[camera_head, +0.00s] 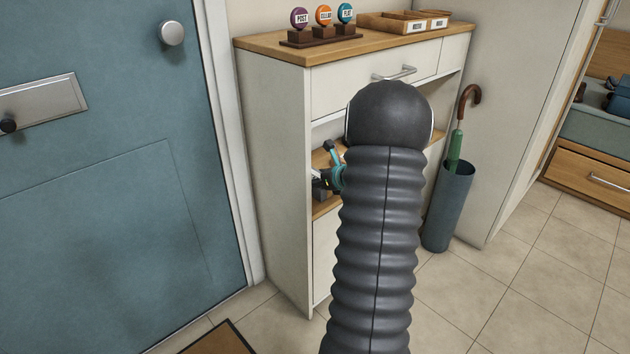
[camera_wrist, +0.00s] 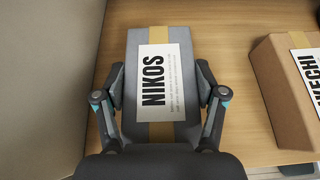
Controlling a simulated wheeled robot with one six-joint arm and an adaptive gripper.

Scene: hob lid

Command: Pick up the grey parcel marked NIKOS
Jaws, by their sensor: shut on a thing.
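The grey parcel (camera_wrist: 180,49) marked NIKOS fills the middle of the wrist view. It has a white label with black letters and a tan tape strip along its length. My gripper (camera_wrist: 161,88) has one finger on each side of the parcel and is shut on it. The parcel is over or on a wooden shelf (camera_wrist: 122,22); I cannot tell whether it touches. In the head view my gripper (camera_head: 328,180) shows only in part at the cabinet's open shelf. My arm hides most of the shelf there, and the parcel cannot be made out clearly.
A brown parcel with a WECHI-like label (camera_wrist: 283,90) stands to the right. A pale wall (camera_wrist: 45,70) is close on the left. The white cabinet (camera_head: 275,150) has a drawer above the shelf. An umbrella stand (camera_head: 448,210) is right of it, and a blue door (camera_head: 110,200) left.

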